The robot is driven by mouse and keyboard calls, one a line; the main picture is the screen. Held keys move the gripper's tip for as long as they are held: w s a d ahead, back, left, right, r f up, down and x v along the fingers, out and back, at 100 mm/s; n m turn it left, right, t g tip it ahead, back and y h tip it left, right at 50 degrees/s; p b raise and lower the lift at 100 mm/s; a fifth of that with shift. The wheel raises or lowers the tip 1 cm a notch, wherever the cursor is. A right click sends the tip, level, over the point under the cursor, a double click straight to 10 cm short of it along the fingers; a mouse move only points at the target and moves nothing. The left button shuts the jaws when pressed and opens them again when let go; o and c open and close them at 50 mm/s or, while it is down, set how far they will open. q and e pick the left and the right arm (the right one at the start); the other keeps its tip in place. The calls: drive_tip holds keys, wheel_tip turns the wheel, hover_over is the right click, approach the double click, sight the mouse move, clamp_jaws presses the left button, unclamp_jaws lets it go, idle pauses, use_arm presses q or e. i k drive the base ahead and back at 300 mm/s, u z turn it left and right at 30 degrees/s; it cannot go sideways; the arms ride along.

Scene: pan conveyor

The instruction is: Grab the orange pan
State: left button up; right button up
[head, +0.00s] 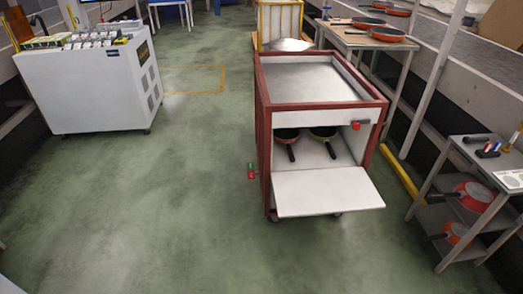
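Several orange-red pans are in the head view. Some lie on the table at the back right, and one orange pan (380,33) is at its front edge. On the right-hand shelf rack, a red-orange pan (474,195) is on the middle shelf and another orange pan (457,231) sits lower. Inside the open red-framed cart are a dark pan (286,134) and a green-rimmed pan (322,132), handles towards the front. The dark pan's outer colour is hard to tell. Neither of my grippers is in view.
The red-framed cart (263,140) has its white front flap (325,192) folded down. A white cabinet (85,90) stands at the left. The shelf rack (430,192) is at the right, with a yellow floor bar (400,175) behind it. The green floor between cabinet and cart is clear.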

sight(286, 136)
drive_tip(key=u, duration=0.5)
drive_tip(key=i, duration=1.7)
drive_tip(key=z, duration=1.2)
drive_tip(key=k, duration=0.5)
drive_tip(key=z, duration=0.1)
